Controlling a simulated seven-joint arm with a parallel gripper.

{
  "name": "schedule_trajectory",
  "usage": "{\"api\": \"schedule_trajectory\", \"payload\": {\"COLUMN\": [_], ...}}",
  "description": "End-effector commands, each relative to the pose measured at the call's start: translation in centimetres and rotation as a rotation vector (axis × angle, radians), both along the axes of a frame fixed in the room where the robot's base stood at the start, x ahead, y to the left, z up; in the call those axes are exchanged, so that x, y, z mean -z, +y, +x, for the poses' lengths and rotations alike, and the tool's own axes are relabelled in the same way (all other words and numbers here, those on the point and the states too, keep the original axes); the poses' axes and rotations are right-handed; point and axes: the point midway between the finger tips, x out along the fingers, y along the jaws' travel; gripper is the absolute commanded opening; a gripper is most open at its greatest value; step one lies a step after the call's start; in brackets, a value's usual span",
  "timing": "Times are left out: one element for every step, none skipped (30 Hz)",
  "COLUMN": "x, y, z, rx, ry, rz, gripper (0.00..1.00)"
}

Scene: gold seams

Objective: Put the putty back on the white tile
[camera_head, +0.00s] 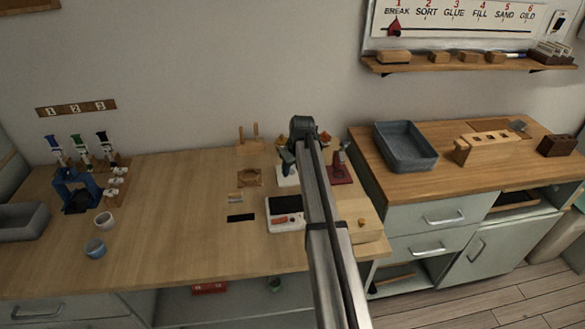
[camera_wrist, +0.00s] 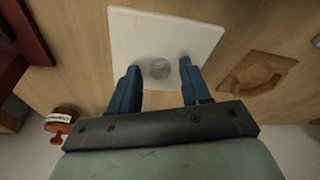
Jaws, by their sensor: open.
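The white tile (camera_wrist: 190,28) lies on the wooden bench in the wrist view; in the head view a small white part of it (camera_head: 288,181) shows beside my arm. A round grey lump that looks like the putty (camera_wrist: 160,69) sits on the tile near its edge closest to me. My gripper (camera_wrist: 159,65) is open, its two blue fingers apart over the tile. The putty shows between the fingertips with a gap on each side; I cannot tell how far above the tile they are. In the head view my gripper (camera_head: 289,158) is over the tile, the putty hidden.
A wooden octagonal tray (camera_wrist: 258,72) lies right of the tile. A dark red stand (camera_head: 340,170) is on the other side. A red-handled stamp-like item (camera_wrist: 61,124) shows at lower left in the wrist view.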

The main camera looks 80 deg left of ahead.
Motion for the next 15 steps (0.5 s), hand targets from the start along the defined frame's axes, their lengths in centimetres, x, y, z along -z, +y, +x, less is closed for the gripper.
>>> {"api": "schedule_trajectory", "payload": {"x": [0.0, 0.0, -0.1, -0.2, -0.4, -0.6, -0.9, -1.2, -1.7, -2.2, -2.7, -3.4, -4.0, -4.5, -5.3], "y": [0.0, 0.0, 0.0, 0.0, 0.0, -0.1, -0.2, -0.3, -0.4, -0.5, -0.7, -0.8, -1.0, -1.1, -1.3], "z": [0.0, 0.0, 0.0, 0.0, 0.0, 0.0, 0.1, 0.1, 0.2, 0.2, 0.3, 0.4, 0.4, 0.5, 0.5], "rx": [0.0, 0.0, 0.0, 0.0, 0.0, 0.0, 0.0, 0.0, 0.0, 0.0, 0.0, 0.0, 0.0, 0.0, 0.0], "ry": [0.0, 0.0, 0.0, 0.0, 0.0, 0.0, -0.001, -0.001, -0.001, -0.001, -0.001, 0.0, 0.0, 0.0, 0.0], "rz": [0.0, 0.0, 0.0, 0.0, 0.0, 0.001, 0.001, 0.001, 0.001, 0.001, 0.001, 0.002, 0.002, 0.002, 0.002], "gripper": [0.47, 0.47, 0.47, 0.47, 0.47, 0.47, 0.47, 0.47, 0.47, 0.47, 0.47, 0.47, 0.47, 0.47, 0.47]}}
